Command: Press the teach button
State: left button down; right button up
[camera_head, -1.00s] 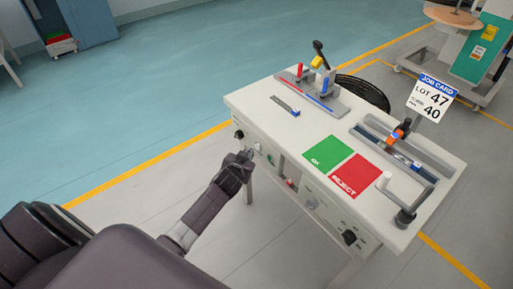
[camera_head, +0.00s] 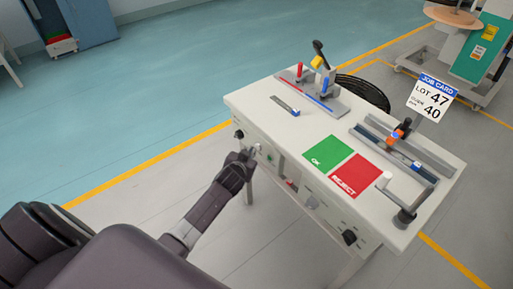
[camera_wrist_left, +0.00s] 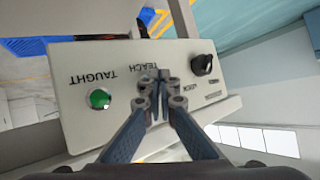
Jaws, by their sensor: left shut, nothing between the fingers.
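My left gripper (camera_head: 247,156) is shut and empty at the left part of the station's front panel (camera_head: 318,204). In the left wrist view its fingertips (camera_wrist_left: 160,88) are together in front of the panel face (camera_wrist_left: 75,125), just by the printed word TEACH (camera_wrist_left: 145,55). The teach button itself is hidden behind the fingers. I cannot tell whether the tips touch it. A round green lamp (camera_wrist_left: 98,98) sits under the word TAUGHT, to the left of the fingers. My right gripper is not in view.
A black knob (camera_wrist_left: 201,65) by the word LOCK is right of the fingers. The station top carries a green OK pad (camera_head: 327,153), a red REJECT pad (camera_head: 356,176), a crank (camera_head: 405,213) and a job card (camera_head: 430,98). Floor left of the station is clear.

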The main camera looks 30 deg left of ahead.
pick_arm(q)
jog(key=shift+w+d, duration=0.15)
jog(key=shift+w, duration=0.25)
dwell(0.6)
jog(key=shift+s+r, duration=0.1)
jog(key=shift+s, duration=0.05)
jog(key=shift+s+a+p, duration=0.3)
jog(key=shift+s+p, duration=0.15)
jog(key=shift+s, duration=0.2)
jog(key=s, duration=0.1)
jog(key=s+a+p, duration=0.1)
jog(key=s, duration=0.1)
jog(key=s+a+p, duration=0.1)
jog(key=shift+s, duration=0.3)
dwell(0.9)
